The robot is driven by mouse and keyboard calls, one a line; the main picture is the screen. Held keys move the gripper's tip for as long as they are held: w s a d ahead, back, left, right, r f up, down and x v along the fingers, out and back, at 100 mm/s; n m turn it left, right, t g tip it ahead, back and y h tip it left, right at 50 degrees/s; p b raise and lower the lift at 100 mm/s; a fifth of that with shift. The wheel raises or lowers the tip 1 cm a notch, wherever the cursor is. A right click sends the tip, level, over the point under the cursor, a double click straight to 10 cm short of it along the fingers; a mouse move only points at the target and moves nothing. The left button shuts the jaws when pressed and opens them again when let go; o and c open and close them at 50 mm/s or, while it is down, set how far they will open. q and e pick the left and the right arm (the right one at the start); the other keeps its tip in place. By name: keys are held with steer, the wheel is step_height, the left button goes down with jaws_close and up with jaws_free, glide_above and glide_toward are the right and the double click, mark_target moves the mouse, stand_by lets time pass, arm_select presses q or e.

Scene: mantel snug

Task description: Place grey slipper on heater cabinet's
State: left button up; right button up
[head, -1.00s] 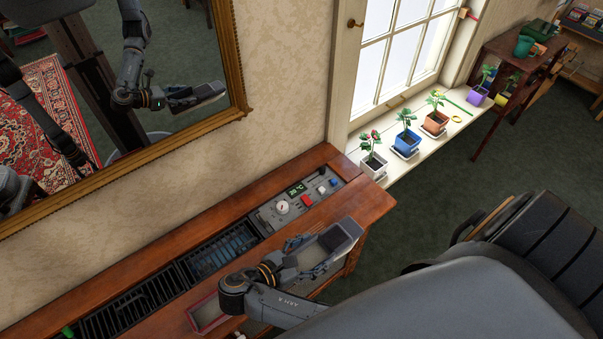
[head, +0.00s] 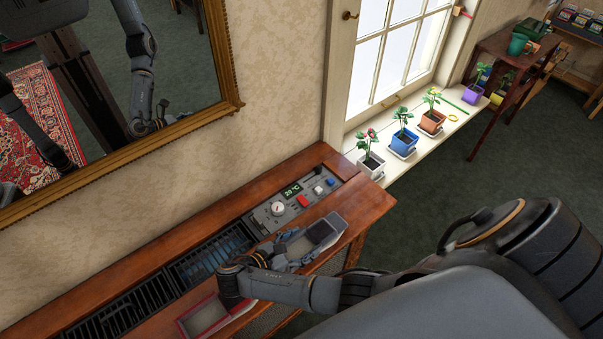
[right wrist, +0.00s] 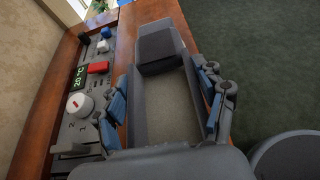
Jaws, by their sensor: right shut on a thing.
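The grey slipper (head: 322,231) is in my right gripper (head: 288,254), over the front part of the heater cabinet's wooden top (head: 347,204). Its dark toe points toward the cabinet's right end. In the right wrist view, the slipper (right wrist: 162,60) lies between the two fingers of my right gripper (right wrist: 164,108), which are shut on its sides. It runs alongside the control panel (right wrist: 85,90). I cannot tell whether its sole touches the wood. My left gripper is not in view.
A red-rimmed tray (head: 197,322) lies on the cabinet left of my right gripper. Black grilles (head: 140,298) are set into the top. Potted plants (head: 403,140) stand on the windowsill to the right. A mirror (head: 236,103) hangs above.

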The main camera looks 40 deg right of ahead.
steer(key=o, duration=1.2)
steer(key=v, duration=0.7)
steer(key=shift+a+r, duration=0.2)
steer(key=shift+a, duration=0.05)
